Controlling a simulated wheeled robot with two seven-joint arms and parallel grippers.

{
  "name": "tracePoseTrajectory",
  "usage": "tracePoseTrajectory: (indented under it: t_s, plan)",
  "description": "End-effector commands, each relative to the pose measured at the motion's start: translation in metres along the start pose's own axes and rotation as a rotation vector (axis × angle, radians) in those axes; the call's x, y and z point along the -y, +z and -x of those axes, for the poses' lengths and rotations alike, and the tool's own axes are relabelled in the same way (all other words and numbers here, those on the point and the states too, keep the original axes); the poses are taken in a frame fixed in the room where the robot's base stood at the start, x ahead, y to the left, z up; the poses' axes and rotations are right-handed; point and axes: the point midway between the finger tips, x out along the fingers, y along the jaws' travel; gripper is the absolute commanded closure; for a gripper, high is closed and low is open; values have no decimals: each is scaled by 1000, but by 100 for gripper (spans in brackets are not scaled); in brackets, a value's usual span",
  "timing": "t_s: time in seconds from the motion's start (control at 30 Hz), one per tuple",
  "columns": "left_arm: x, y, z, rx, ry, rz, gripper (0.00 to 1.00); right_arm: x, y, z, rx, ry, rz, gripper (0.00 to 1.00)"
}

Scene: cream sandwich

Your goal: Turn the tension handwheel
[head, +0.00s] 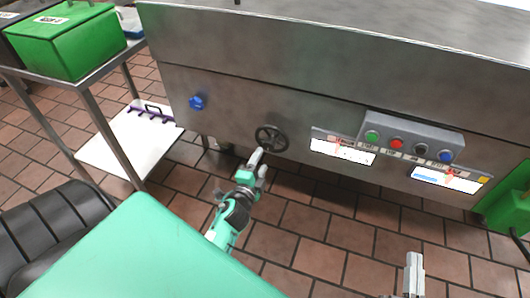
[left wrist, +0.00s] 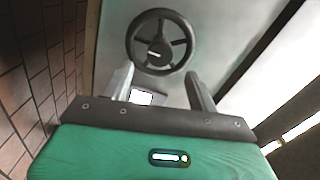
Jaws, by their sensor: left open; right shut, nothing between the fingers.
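The black spoked handwheel (head: 271,138) is on the front of the steel machine. In the left wrist view the handwheel (left wrist: 162,41) shows whole, ahead of my open fingers. My left gripper (head: 257,158) is just below and left of the wheel in the head view. In the left wrist view the left gripper (left wrist: 160,88) is open, its two fingers apart with nothing between them. I cannot tell whether a fingertip touches the rim. My right gripper (head: 414,262) is at the bottom right of the head view, away from the wheel, shut and empty.
A button box (head: 411,136) with green, red, black and blue buttons and two labels sit right of the wheel. A blue knob (head: 197,102) is at the left. A steel rack (head: 91,106) with a green bin (head: 66,40) stands at the left. Tiled floor lies below.

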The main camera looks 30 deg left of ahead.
Motion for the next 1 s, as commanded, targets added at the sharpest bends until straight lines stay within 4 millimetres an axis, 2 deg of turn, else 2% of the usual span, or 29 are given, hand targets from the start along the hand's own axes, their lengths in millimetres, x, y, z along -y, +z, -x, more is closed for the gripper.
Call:
tracePoseTrajectory:
  t_s: [0.03,0.2,0.4,0.57,1.0]
  plan:
    - [-1,0,12,3,4,3,41,1,2,1,12,0,-2,100]
    - [-1,0,43,2,2,1,41,2,6,2,28,-1,-6,100]
    - [-1,0,64,1,1,2,41,2,8,4,39,-1,-7,100]
    - [0,0,70,0,0,0,41,2,9,4,40,-1,-6,100]
    - [0,0,70,0,0,0,41,0,8,4,35,1,-4,100]
